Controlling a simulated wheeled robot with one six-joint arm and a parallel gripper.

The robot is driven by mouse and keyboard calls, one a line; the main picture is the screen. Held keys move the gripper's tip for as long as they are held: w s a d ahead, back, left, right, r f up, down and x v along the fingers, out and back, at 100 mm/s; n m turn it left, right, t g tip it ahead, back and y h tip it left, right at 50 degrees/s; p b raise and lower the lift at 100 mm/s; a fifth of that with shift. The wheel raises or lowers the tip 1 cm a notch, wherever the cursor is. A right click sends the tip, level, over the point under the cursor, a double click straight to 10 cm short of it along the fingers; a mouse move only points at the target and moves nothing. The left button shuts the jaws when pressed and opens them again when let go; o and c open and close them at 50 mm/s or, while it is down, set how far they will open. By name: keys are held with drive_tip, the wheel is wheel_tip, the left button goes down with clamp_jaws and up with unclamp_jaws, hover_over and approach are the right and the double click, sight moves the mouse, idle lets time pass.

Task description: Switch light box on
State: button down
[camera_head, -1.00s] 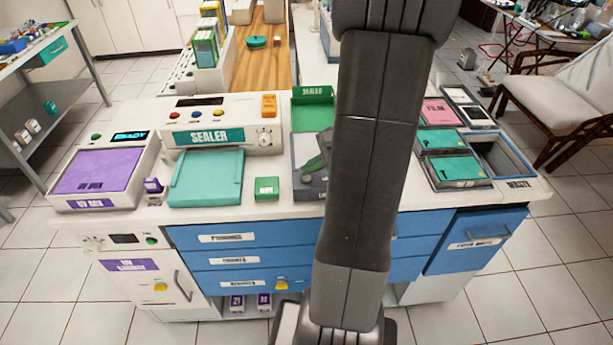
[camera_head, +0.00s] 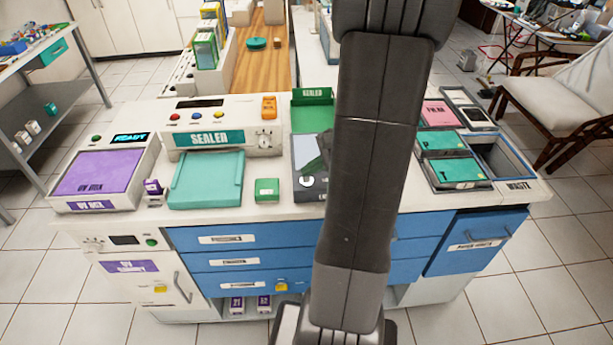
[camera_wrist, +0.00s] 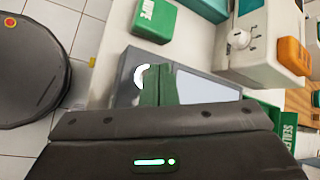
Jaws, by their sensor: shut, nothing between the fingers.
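The light box (camera_head: 309,196) is a dark grey flat box with a pale panel and a round white control at its front left corner. It lies on the white counter, left of my arm, its right part hidden by the arm. In the wrist view the light box (camera_wrist: 125,88) shows its pale panel and the white ring-shaped control, partly covered. My gripper (camera_wrist: 157,72) is shut, its dark green fingers over the box close beside the control. Contact cannot be told. Whether the panel is lit is unclear.
A green wipe box (camera_head: 266,188) stands left of the light box. The sealer (camera_head: 222,138) stands behind it, and a green sealed tray (camera_head: 313,96) is at the back. Green cases (camera_head: 455,170) and a waste bin (camera_head: 510,158) are at the right.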

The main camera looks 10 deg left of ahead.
wheel_tip(320, 180, up, 6)
drive_tip(key=p, duration=0.4)
drive_tip(key=shift+p, duration=0.4)
idle(0.9)
